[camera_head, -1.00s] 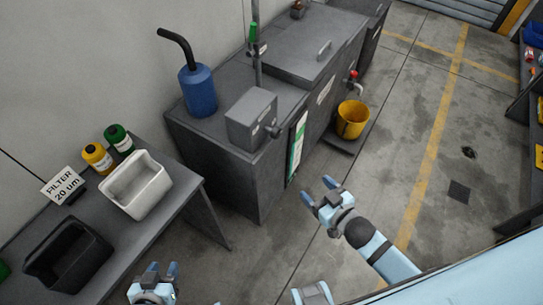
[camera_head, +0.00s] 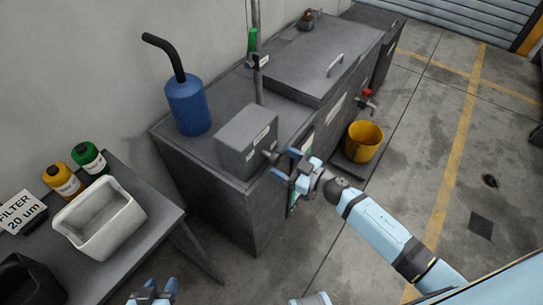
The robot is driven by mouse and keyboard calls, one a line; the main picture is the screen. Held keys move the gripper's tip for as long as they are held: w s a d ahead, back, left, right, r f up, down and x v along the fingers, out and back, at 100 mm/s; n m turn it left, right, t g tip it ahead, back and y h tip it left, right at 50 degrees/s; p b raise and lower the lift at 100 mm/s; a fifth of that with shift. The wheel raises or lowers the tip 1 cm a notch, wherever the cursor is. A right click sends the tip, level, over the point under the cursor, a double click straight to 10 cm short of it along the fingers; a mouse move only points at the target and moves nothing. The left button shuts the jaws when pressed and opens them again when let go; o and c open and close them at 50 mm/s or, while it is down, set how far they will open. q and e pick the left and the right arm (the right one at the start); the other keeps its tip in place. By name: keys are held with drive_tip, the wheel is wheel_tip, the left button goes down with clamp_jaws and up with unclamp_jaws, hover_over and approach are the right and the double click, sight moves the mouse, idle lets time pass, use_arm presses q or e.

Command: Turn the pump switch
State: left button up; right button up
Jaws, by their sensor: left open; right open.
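A grey switch box (camera_head: 246,141) sits on the near corner of the dark grey cabinet (camera_head: 206,184). A dark knob (camera_head: 272,156) sticks out from the box's right side; I take it as the pump switch. My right gripper (camera_head: 284,163) is open with its blue fingers at the knob. I cannot tell whether the fingers touch it. My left gripper (camera_head: 153,289) is open and empty at the bottom edge, low in front of the side table.
A blue canister (camera_head: 188,106) with a bent black pipe stands left of the box. A yellow bucket (camera_head: 363,141) sits under a red-handled tap (camera_head: 367,96). The side table (camera_head: 157,226) holds a white bin (camera_head: 98,222) and two bottles.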

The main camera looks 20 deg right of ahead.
sight(279, 160)
drive_tip(key=shift+x, duration=2.25)
drive_tip(key=shift+w+d, duration=0.1)
drive_tip(key=shift+c, duration=0.3)
drive_tip(key=c, duration=0.9)
